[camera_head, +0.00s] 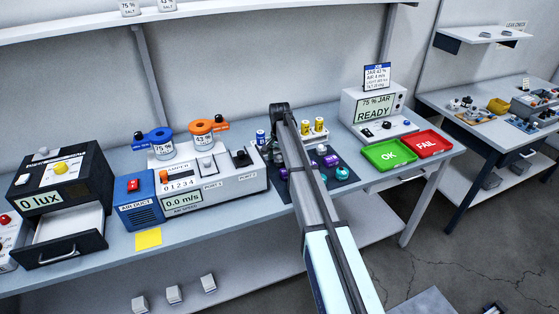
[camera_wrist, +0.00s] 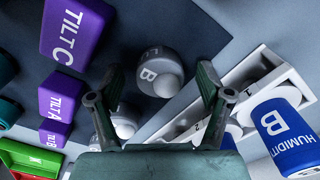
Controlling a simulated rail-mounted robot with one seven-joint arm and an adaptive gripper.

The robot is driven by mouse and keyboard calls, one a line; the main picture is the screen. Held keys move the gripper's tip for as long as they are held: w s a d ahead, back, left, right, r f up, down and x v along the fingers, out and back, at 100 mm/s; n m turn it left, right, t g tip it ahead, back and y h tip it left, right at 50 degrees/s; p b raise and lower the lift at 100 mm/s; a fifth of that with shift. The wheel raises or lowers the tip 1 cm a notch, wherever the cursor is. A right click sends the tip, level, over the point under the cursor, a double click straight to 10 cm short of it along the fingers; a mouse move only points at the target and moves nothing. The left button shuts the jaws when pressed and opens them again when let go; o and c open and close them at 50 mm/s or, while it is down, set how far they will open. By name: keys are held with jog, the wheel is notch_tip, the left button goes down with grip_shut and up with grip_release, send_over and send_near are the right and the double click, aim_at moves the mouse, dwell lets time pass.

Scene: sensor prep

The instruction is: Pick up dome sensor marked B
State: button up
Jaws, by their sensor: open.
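In the wrist view, a grey dome sensor marked B (camera_wrist: 150,66) with a pale round dome sits on the dark mat (camera_wrist: 112,22). My gripper (camera_wrist: 162,82) is open, with one finger to each side of this sensor in the picture. Whether the fingers touch it, and how far above it they are, I cannot tell. A second grey sensor with a pale dome (camera_wrist: 125,124) is partly hidden behind the left finger, and its mark is not readable.
Purple blocks TILT C (camera_wrist: 76,30), TILT A (camera_wrist: 60,96) and TILT B (camera_wrist: 56,133) stand left. A white rack (camera_wrist: 248,66) with a blue HUMIDITY B cylinder (camera_wrist: 282,130) is close right. Green OK (camera_head: 388,155) and red FAIL (camera_head: 428,143) trays lie right of the mat.

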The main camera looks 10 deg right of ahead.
jog(key=c, duration=1.3)
jog(key=shift+o, duration=0.2)
jog(key=shift+r, duration=0.1)
